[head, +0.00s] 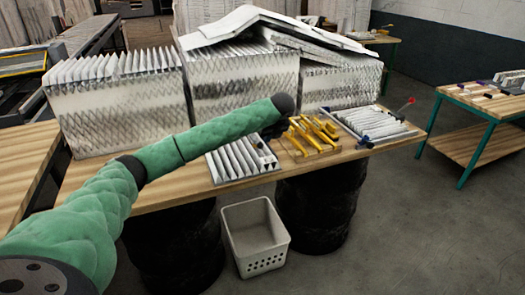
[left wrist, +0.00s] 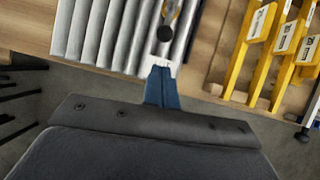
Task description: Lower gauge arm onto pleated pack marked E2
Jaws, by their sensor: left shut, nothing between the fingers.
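My left gripper (left wrist: 162,72) is shut and empty in the left wrist view, its blue fingertips at the near edge of a grey pleated pack (left wrist: 120,35). A yellow gauge arm with a black ball end (left wrist: 165,33) reaches over the pleats just beyond the fingertips. I cannot tell whether the ball touches the pleats. This pack (head: 236,160) lies on the wooden table in the head view, partly behind my green-sleeved left arm. No E2 mark is readable.
Yellow labelled pieces stand in a wooden rack (head: 312,135), close to the right of my gripper. Large boxed filters (head: 115,105) fill the back of the table (head: 170,194). A white basket (head: 254,235) stands on the floor. A green-legged side table (head: 475,108) is at right.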

